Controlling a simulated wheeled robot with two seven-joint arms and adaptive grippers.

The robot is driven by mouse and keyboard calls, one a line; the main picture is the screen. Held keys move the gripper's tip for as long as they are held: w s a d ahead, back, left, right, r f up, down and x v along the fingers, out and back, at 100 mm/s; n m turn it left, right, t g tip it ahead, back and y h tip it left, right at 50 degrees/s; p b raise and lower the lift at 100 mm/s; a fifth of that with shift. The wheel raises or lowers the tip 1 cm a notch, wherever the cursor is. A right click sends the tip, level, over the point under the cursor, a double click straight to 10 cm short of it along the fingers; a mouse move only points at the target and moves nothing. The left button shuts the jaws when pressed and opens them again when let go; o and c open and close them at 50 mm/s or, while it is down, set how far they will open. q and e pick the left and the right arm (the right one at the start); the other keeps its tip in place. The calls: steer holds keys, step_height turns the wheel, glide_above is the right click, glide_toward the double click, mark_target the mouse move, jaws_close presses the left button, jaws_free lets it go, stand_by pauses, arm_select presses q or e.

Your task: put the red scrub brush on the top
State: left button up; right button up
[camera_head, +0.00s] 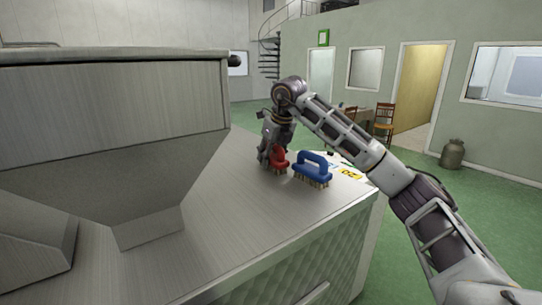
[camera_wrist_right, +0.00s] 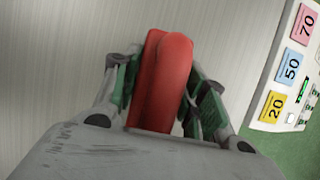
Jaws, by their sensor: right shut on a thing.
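The red scrub brush (camera_head: 279,157) is at the metal top (camera_head: 225,205) of the machine, beside the blue brush. My right gripper (camera_head: 270,154) is shut on it from above. In the right wrist view the red brush (camera_wrist_right: 160,80) lies between the two fingers of the right gripper (camera_wrist_right: 158,95). The head view does not show clearly whether its bristles touch the top. My left gripper is not in view.
A blue scrub brush (camera_head: 313,168) stands close to the right of the red one. A panel with coloured number labels (camera_wrist_right: 291,68) lies near the top's right edge. A large metal hopper (camera_head: 115,110) fills the left. The top's front is clear.

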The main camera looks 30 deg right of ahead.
steer(key=o, duration=1.2)
steer(key=shift+r, duration=0.15)
steer(key=shift+b+v, duration=0.5)
steer(key=shift+v, duration=5.45)
